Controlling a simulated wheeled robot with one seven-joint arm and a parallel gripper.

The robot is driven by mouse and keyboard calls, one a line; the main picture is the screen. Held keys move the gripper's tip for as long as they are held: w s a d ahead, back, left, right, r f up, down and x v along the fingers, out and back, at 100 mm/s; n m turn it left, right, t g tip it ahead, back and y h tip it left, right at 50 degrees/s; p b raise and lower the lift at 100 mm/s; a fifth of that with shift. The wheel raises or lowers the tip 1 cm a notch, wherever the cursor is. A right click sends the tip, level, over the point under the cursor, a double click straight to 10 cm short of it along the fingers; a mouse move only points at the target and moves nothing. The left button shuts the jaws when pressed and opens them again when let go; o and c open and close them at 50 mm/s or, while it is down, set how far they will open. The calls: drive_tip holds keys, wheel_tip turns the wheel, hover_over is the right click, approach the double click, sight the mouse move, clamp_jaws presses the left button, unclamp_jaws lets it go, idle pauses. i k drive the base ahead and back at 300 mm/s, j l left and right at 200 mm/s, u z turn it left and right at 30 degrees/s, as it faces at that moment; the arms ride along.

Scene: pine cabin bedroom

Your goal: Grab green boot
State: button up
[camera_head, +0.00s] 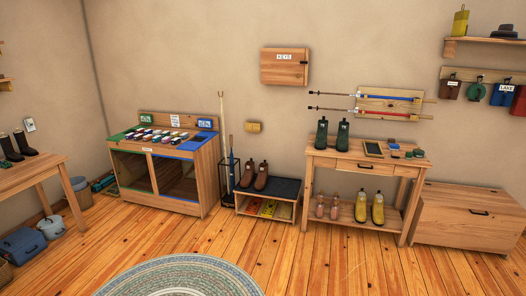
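A pair of dark green boots stands upright on the wooden table at the right of centre. The left green boot (321,133) and the right green boot (343,135) are side by side near the left end of the tabletop (350,155), close to the wall. Both are fully in sight and nothing touches them from above. My gripper is not in view.
Yellow boots (377,208) and pinkish shoes (334,207) sit on the table's lower shelf. A low bench (286,187) with brown boots (261,176) stands left of it, a wooden chest (465,217) right. The floor in front (320,262) is clear beside a round rug (180,277).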

sight(321, 143)
drive_tip(key=i, duration=3.4)
drive_tip(key=i+j+z, duration=0.15)
drive_tip(key=i, duration=0.35)
drive_tip(key=i+j, duration=0.1)
drive_tip(key=i, duration=0.4)
drive_tip(key=i+j+z, duration=0.15)
drive_tip(key=i, duration=0.3)
drive_tip(key=i+j, duration=0.15)
drive_tip(key=i, duration=0.35)
drive_tip(key=l+z, duration=0.05)
